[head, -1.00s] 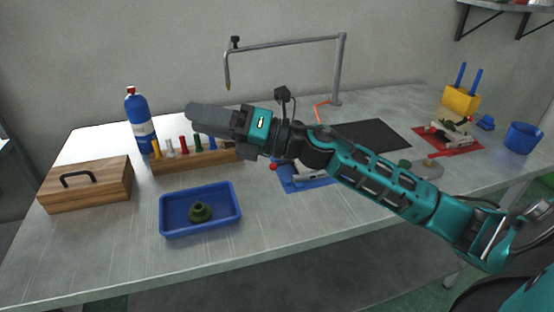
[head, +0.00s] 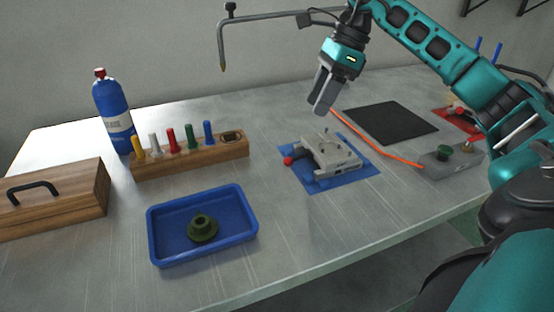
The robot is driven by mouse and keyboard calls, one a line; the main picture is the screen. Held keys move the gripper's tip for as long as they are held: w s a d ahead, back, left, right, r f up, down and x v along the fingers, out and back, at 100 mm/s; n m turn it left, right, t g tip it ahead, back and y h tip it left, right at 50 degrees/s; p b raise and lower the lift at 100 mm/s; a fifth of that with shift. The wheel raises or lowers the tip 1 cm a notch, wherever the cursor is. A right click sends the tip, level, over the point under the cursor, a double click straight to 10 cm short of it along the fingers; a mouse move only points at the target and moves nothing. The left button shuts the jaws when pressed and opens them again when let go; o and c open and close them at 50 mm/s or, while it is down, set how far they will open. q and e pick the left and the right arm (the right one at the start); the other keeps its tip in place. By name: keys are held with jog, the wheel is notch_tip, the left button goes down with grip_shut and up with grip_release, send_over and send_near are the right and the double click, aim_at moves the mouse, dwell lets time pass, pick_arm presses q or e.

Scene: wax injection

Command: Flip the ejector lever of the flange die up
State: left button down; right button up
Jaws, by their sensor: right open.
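A grey metal die (head: 338,153) sits on a blue mat (head: 345,182) right of the picture's middle. I take it for the flange die, though no label is readable. A lever with a red ball knob (head: 288,161) sticks out low at its left side. My right gripper (head: 321,108) points down above and behind the die, apart from it, open with nothing visible between its fingers. A dark green flange-shaped piece (head: 202,228) lies in the blue tray (head: 165,258). My left gripper is out of view.
A wooden rack (head: 190,158) with coloured pegs, a blue bottle (head: 113,115) and a wooden box (head: 55,205) stand at left. A black mat (head: 390,122), an orange cord (head: 375,147) and a grey block with a green knob (head: 450,160) lie right of the die.

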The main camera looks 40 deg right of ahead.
jog(key=f, duration=0.1)
jog(key=b, duration=0.1)
send_over(304, 156)
notch_tip(304, 156, down, 6)
jog(key=shift+r, duration=0.15)
jog(key=b+x, duration=0.1)
jog(key=x, duration=0.5)
jog(key=shift+w+a+f, duration=0.1)
jog(key=shift+f, duration=0.15)
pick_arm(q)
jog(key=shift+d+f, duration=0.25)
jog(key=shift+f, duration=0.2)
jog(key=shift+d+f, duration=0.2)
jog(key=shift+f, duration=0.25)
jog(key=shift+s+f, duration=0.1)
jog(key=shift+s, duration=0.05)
pick_arm(e)
jog(key=shift+c, duration=0.4)
jog(key=c, duration=0.3)
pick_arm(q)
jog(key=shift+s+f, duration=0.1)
pick_arm(e)
grip_shut()
